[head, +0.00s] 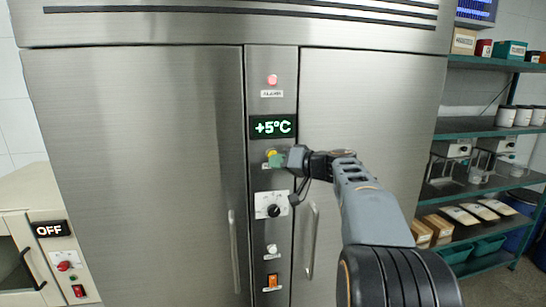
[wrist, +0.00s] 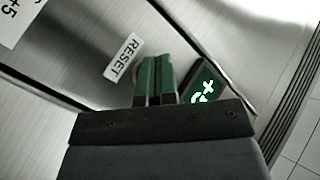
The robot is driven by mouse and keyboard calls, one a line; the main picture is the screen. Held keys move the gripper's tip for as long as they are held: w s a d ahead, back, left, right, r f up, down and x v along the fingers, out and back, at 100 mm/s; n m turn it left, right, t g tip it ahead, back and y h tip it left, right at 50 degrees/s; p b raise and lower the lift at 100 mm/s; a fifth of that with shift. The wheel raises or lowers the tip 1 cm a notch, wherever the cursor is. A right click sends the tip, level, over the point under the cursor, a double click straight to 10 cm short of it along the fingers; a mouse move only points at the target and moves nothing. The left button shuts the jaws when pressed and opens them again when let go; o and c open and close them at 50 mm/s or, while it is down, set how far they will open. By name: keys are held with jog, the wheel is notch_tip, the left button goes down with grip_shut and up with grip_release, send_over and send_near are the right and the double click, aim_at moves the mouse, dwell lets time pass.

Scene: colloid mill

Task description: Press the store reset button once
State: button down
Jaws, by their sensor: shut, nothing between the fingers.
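The reset button (head: 270,153) is on the steel cabinet's centre panel, just below the green +5°C display (head: 271,126). Only a small yellow part of it shows in the head view, beside my green fingertips. My gripper (head: 280,159) is shut and empty, with its fingertips at the button. In the wrist view, my two green fingers (wrist: 156,76) are closed together and point at the panel beside the RESET label (wrist: 123,58). They hide most of the button there. I cannot tell whether the fingertips touch it or whether it is pressed in.
The same panel holds a red alarm lamp (head: 272,80) above, and a black knob (head: 273,210), a white button (head: 271,250) and an orange switch (head: 272,281) below. Door handles (head: 312,240) stand out beside it. Shelves (head: 485,127) are at right; a machine marked OFF (head: 50,230) is at left.

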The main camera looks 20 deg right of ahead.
jog(key=shift+w, duration=0.2)
jog(key=shift+w+d, duration=0.1)
jog(key=shift+w, duration=0.15)
jog(key=shift+w, duration=0.35)
dwell(0.8)
jog(key=shift+s+b, duration=0.2)
jog(key=shift+b, duration=0.4)
jog(key=shift+s+b, duration=0.55)
jog(key=shift+s, duration=0.05)
jog(key=shift+s+a+b, duration=0.2)
jog(key=shift+s+b, duration=0.5)
jog(key=shift+s, duration=0.1)
jog(key=shift+s+a+b, duration=0.2)
jog(key=shift+s+b, duration=0.45)
jog(key=shift+s, duration=0.2)
jog(key=shift+s+a+b, duration=0.2)
jog(key=shift+s+b, duration=0.5)
jog(key=shift+s, duration=0.1)
